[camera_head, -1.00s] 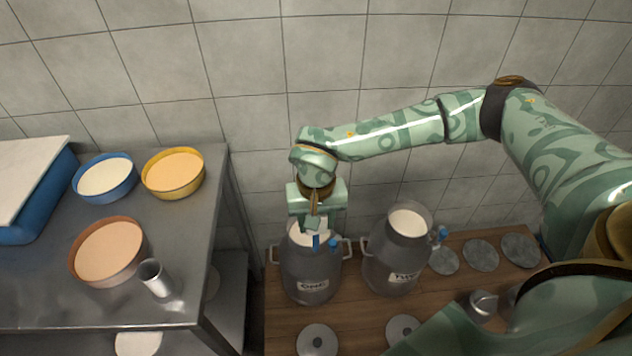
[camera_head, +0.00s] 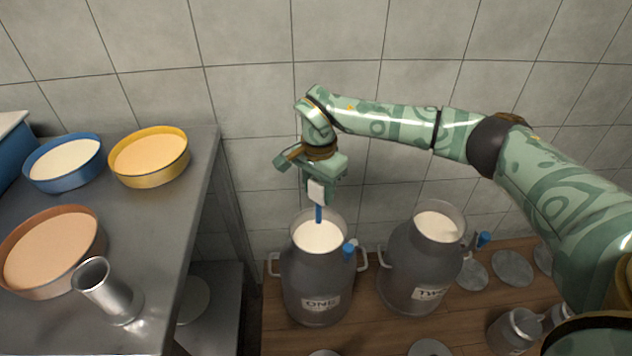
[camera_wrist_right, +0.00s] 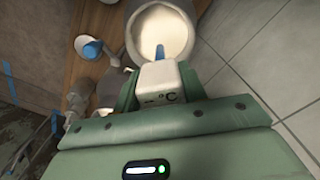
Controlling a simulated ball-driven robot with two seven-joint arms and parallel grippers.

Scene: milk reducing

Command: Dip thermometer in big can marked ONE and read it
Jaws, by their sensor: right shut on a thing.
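Can ONE (camera_head: 318,285) is a big grey can labelled ONE, open and holding white milk (camera_head: 318,236). My right gripper (camera_head: 319,186) is above its mouth, shut on the thermometer (camera_head: 316,192), a white body with a blue probe pointing down. The probe's lower end shows against the milk; I cannot tell if it touches. In the right wrist view, the thermometer (camera_wrist_right: 164,82) sits between the fingers, its display showing dashes and °C, with the milk (camera_wrist_right: 162,28) beyond it. My left gripper is not in view.
Can TWO (camera_head: 415,270), also with milk, stands close on the right. On the left, a metal table (camera_head: 170,225) holds several pans and a metal cup (camera_head: 108,290). A tiled wall (camera_head: 250,100) stands behind.

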